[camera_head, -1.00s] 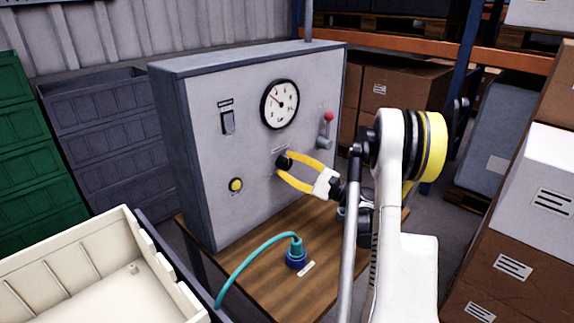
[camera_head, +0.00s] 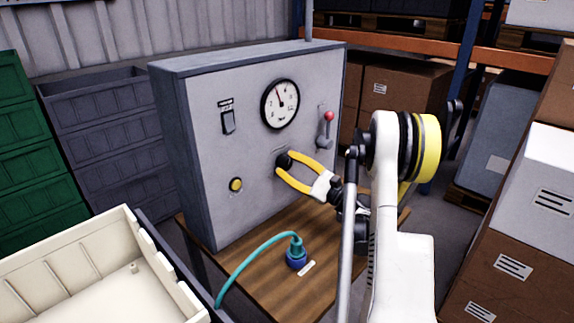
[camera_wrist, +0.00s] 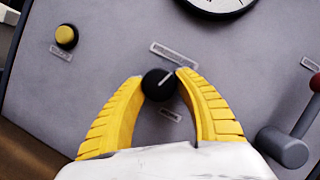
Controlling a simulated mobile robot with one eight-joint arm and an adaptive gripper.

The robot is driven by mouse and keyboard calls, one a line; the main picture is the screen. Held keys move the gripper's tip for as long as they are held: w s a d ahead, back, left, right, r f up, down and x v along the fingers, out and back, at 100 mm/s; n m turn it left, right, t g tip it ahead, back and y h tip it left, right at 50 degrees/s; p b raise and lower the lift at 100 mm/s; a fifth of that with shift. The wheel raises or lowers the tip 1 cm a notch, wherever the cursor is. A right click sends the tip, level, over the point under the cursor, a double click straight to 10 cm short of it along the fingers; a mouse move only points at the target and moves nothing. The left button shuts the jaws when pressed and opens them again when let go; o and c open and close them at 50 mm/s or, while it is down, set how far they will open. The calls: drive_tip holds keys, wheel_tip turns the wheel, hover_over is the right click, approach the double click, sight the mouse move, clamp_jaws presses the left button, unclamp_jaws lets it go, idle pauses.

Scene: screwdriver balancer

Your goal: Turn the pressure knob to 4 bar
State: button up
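The black pressure knob (camera_head: 282,159) is on the front of the grey panel, below the round gauge. In the wrist view the knob (camera_wrist: 158,86) shows a light pointer line tilted up and to the right. My gripper (camera_head: 285,164) has its two yellow fingers around the knob, one tip on each side, and appears shut on it. The fingertips also flank it in the wrist view (camera_wrist: 162,77). The white-faced gauge (camera_head: 281,103) has its needle pointing up and slightly left; its numbers are too small to read surely. Only the gauge's lower edge shows in the wrist view.
The panel (camera_head: 210,190) also carries a rocker switch (camera_head: 228,121), a yellow button (camera_head: 236,185) and a red-tipped lever (camera_head: 327,130). A teal hose with a blue fitting (camera_head: 296,258) stands on the wooden table (camera_head: 262,288). A cream crate (camera_head: 95,275) is at front left.

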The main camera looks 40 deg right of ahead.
drive_tip(key=o, duration=0.3)
drive_tip(key=shift+o, duration=0.2)
drive_tip(key=v, duration=1.2)
